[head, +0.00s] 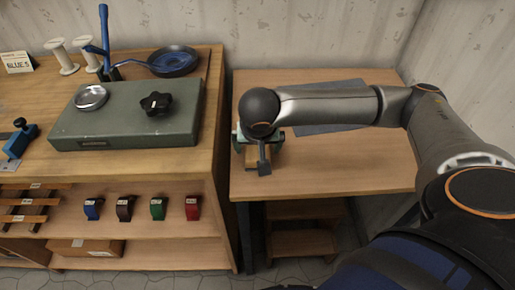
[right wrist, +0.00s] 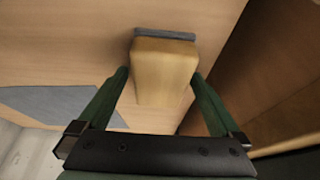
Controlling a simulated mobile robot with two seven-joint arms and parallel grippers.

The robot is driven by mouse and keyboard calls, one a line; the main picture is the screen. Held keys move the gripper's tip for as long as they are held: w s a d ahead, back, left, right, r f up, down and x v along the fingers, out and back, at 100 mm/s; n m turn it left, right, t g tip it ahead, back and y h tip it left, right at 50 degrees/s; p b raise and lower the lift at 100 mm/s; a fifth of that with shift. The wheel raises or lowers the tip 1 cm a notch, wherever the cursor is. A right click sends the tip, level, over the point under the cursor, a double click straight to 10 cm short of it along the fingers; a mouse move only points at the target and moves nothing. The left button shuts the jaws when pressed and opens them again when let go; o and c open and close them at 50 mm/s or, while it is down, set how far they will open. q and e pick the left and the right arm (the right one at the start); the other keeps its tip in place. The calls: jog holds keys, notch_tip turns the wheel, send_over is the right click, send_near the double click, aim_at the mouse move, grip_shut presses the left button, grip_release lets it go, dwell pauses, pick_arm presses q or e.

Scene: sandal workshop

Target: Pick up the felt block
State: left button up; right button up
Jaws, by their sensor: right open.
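The felt block, a tan wooden block (right wrist: 163,75) with a grey felt strip (right wrist: 165,34) along one end, is on the wooden side table. My right gripper (right wrist: 159,74) is open, with its green fingers on either side of the block and gaps showing at both sides. In the head view the right gripper (head: 258,145) is at the left part of the side table, under the arm's rounded wrist. There the block (head: 252,160) is mostly hidden by the gripper. My left gripper is not in view.
The side table (head: 350,170) is mostly bare, with a flat grey sheet (head: 330,126) behind my right arm. The taller workbench (head: 212,100) stands close on the left, carrying a green slab (head: 125,125) and a dark pan (head: 173,62). A wall is behind.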

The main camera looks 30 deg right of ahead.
jog(key=c, duration=1.3)
